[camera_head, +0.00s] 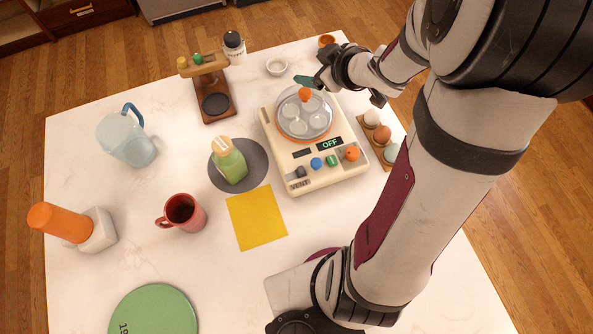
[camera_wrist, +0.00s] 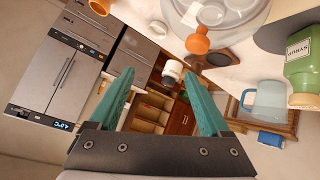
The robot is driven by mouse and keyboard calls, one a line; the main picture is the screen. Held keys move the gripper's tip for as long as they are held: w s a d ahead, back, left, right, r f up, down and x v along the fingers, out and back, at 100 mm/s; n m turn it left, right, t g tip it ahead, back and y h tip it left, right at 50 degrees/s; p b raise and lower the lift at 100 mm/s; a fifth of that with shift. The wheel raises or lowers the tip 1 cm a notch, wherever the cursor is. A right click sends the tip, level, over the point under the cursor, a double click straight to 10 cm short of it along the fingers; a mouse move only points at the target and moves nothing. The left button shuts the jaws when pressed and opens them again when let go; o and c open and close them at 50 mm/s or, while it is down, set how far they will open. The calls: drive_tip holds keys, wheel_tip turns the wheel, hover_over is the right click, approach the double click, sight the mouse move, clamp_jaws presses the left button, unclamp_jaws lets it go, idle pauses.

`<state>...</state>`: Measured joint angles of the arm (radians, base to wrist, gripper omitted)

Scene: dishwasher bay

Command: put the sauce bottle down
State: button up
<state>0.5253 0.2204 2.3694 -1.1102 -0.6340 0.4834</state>
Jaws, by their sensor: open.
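A green bottle (camera_head: 230,165) with a tan cap stands on a round grey mat (camera_head: 253,180). In the wrist view the green bottle (camera_wrist: 300,72) shows at the right edge with a label that seems to read SYRUP. A small white bottle (camera_head: 235,50) with a dark cap stands at the back; I cannot tell which one is the sauce bottle. My gripper (camera_head: 304,80) is above the back of the cooker, apart from both bottles. In the wrist view its two teal fingers (camera_wrist: 160,76) are spread with nothing held between them.
The cooker (camera_head: 325,170) with a clear lid and orange knob is just below my gripper. An egg holder (camera_head: 377,140) is on its right. A jug (camera_head: 128,140), a red mug (camera_head: 183,213), a yellow cloth (camera_head: 256,217) and a green plate (camera_head: 152,312) share the table.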

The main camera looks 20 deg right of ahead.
drive_tip(key=s+d+r+m+g+h, duration=0.2)
drive_tip(key=s+r+m+g+h, duration=0.2)
drive_tip(key=s+m+h, duration=0.3)
drive_tip(key=s+a+m+g+y, duration=0.2)
drive_tip(key=s+a+g+y, duration=0.1)
drive_tip(key=s+a, duration=0.5)
drive_tip(key=s+a+m+g+y, duration=0.3)
drive_tip(key=s+a, duration=0.4)
drive_tip(key=s, duration=0.5)
drive_tip(key=shift+a+y, duration=0.35)
drive_tip(key=shift+y, duration=0.05)
drive_tip(key=shift+s, duration=0.1)
